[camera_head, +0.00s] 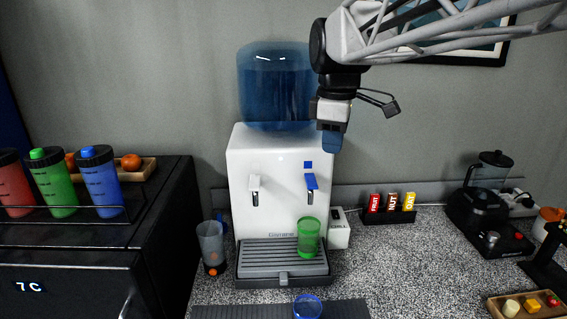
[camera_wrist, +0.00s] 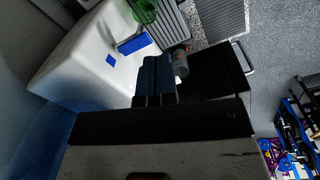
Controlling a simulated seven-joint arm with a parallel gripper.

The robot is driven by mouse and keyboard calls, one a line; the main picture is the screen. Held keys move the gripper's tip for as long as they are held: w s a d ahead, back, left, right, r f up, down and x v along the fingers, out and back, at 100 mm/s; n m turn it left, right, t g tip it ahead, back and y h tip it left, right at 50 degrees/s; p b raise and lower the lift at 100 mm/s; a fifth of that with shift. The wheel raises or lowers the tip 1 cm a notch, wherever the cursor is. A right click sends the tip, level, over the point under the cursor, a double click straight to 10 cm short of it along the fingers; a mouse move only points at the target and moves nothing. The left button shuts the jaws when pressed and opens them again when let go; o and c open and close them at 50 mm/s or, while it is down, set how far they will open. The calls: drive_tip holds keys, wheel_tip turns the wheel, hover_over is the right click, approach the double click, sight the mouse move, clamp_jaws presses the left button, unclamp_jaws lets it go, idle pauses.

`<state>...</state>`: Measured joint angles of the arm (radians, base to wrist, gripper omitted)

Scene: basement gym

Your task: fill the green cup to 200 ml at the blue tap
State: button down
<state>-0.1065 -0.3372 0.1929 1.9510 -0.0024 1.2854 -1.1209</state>
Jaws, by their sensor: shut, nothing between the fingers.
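The green cup (camera_head: 308,238) stands upright on the drip tray of the white water dispenser (camera_head: 270,170), under the blue tap (camera_head: 311,186). It also shows at the top of the wrist view (camera_wrist: 145,12). I cannot read its water level. The blue tap lever shows in the wrist view (camera_wrist: 134,44) as a blue bar. My gripper (camera_head: 332,140) is shut and empty, pointing down above the blue tap, apart from it. In the wrist view its dark fingers (camera_wrist: 155,80) are together.
A white tap (camera_head: 255,187) is left of the blue one.

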sight(313, 184)
drive_tip(key=w+a+r+n, duration=0.2)
drive_tip(key=w+r+n, duration=0.1)
drive_tip(key=w+n, duration=0.1)
drive_tip(key=shift+w+a+r+g, duration=0.15)
drive_tip(key=shift+w+a+g, duration=0.15)
drive_tip(key=shift+w, duration=0.6)
wheel_tip(313, 184, down, 14)
drive_tip(key=shift+f, duration=0.1)
idle(0.4)
idle(0.3)
drive_tip(key=shift+s+f+t, duration=0.15)
drive_tip(key=shift+f+t, duration=0.3)
drive_tip(key=shift+t, duration=0.05)
idle(3.2)
